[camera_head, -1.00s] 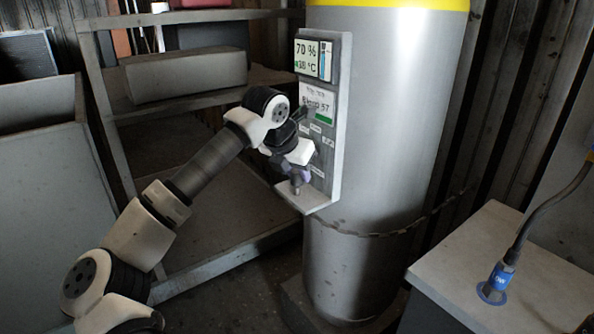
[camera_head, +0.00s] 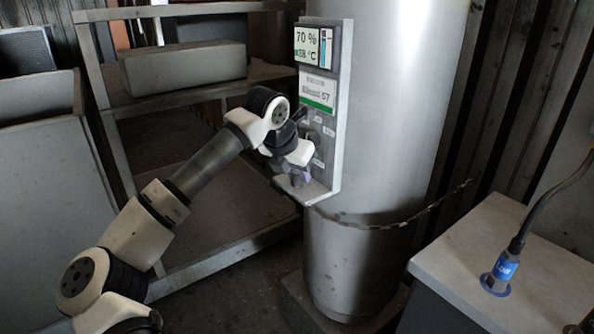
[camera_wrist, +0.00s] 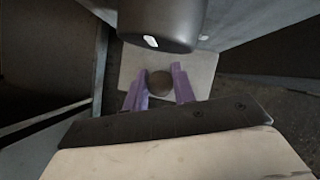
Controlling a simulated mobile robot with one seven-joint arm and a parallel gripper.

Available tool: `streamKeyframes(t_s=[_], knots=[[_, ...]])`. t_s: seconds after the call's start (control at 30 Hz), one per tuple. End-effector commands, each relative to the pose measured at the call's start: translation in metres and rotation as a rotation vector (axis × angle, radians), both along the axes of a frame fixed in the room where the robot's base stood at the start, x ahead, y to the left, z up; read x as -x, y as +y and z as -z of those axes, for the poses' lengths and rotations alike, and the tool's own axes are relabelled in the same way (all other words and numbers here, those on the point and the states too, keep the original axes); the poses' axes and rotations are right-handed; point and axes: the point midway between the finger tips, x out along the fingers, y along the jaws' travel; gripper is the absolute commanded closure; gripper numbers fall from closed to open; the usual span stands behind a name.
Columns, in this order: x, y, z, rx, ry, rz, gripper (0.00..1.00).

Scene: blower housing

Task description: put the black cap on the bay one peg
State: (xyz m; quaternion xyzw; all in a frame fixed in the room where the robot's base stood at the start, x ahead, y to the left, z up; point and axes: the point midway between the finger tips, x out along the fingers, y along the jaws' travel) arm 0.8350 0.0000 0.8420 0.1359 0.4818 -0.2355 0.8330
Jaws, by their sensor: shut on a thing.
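My gripper (camera_head: 299,175) is at the lower part of the upright panel (camera_head: 341,105), just above its small ledge (camera_head: 314,192). In the wrist view its purple fingers (camera_wrist: 159,80) are closed on a dark round thing (camera_wrist: 160,84), which looks like the black cap; the pale ledge (camera_wrist: 198,70) shows below. The panel's dark lower face has small white labels (camera_head: 319,163), too small to read. My gripper and forearm hide part of this face, and I cannot tell which peg is bay one.
The panel stands against a grey cylinder tank (camera_head: 400,110). A shelf with a grey block (camera_head: 185,69) is at left. A grey cabinet (camera_head: 545,270) with a blue cable plug (camera_head: 501,268) is at right.

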Motion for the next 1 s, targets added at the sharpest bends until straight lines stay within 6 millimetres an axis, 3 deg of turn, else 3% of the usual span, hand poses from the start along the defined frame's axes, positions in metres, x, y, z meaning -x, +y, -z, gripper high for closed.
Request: streamKeyframes(t_s=[0.17, 0.2, 0.37, 0.73, 1.0], knots=[[0.000, 0.000, 0.005, 0.000, 0.000, 0.000, 0.95], [0.000, 0.000, 0.004, 0.000, 0.000, 0.000, 0.69], [0.000, 0.000, 0.004, 0.000, 0.000, 0.000, 0.48], [0.003, 0.002, -0.003, 0.000, -0.001, -0.001, 0.48], [0.024, 0.016, -0.048, -0.003, -0.003, -0.002, 0.48]])
